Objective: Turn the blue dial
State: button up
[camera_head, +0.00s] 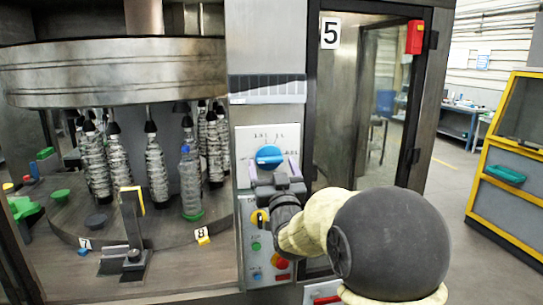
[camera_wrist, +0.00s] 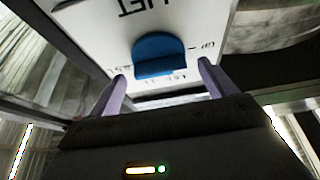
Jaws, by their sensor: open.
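The blue dial (camera_head: 269,155) is on the upper part of a white control panel (camera_head: 246,139), with black markings around it. My gripper (camera_head: 275,171) is just below and in front of the dial in the head view. In the wrist view the dial (camera_wrist: 160,55) is ahead, between and beyond the two purple fingertips of my gripper (camera_wrist: 162,80). The fingers are spread on either side, and I see no contact with the dial. My arm hides part of the lower panel.
To the left is a carousel (camera_head: 120,72) with several bottles. To the right is a framed glass door (camera_head: 345,110) marked 5.

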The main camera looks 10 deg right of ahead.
jog(key=shift+x, duration=0.85)
jog(key=c, duration=0.9)
